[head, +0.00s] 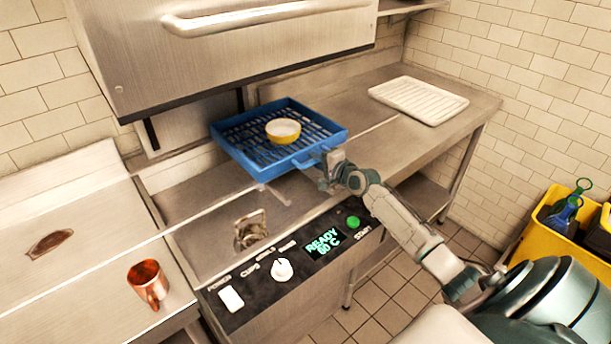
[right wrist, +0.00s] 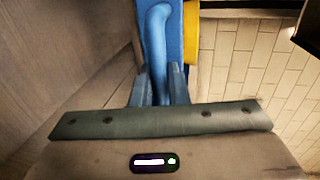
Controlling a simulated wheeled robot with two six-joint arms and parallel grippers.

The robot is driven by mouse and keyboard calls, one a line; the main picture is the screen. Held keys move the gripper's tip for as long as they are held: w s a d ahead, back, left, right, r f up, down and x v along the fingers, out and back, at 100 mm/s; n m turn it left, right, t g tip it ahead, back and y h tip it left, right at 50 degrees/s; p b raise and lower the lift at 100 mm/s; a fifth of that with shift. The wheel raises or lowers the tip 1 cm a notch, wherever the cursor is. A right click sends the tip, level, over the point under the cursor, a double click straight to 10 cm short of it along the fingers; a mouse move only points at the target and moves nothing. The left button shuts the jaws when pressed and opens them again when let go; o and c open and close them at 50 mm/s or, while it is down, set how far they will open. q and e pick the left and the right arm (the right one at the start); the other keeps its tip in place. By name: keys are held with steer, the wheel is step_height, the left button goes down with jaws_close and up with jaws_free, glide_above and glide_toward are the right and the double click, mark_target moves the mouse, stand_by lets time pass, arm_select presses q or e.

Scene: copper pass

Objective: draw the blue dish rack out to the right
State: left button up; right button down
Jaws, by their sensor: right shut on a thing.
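The blue dish rack (head: 233,148) sits under the raised steel hood, partly over the wash bay and reaching toward the steel counter on the right. A yellow bowl with a pale inside (head: 283,131) stands in it. My right gripper (head: 326,168) is at the rack's near right corner, shut on its blue handle. In the right wrist view the blue handle (right wrist: 158,55) runs between the fingers of the right gripper (right wrist: 158,88), with a yellow edge beside it. My left gripper is not in view.
A white ribbed tray (head: 418,100) lies on the right counter (head: 400,142). The raised hood (head: 230,55) hangs above the rack. A copper mug (head: 148,284) stands on the left counter. The control panel (head: 290,275) runs along the front. A yellow caddy (head: 540,215) with bottles is at far right.

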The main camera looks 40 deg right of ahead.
steer(key=d+b, duration=0.2)
steer(key=d, duration=0.1)
steer(key=shift+w+d+f, duration=0.1)
steer(key=shift+d+f, duration=0.1)
steer(key=shift+d, duration=0.1)
steer(key=shift+d+r+b, duration=0.1)
steer(key=shift+d+b, duration=0.3)
steer(key=c, duration=1.5)
jaws_free()
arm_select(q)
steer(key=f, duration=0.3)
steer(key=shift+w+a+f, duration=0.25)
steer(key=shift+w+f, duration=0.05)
arm_select(e)
steer(key=shift+r, duration=0.1)
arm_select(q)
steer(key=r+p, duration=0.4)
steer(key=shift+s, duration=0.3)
arm_select(e)
steer(key=v, duration=1)
steer(key=shift+s, duration=0.35)
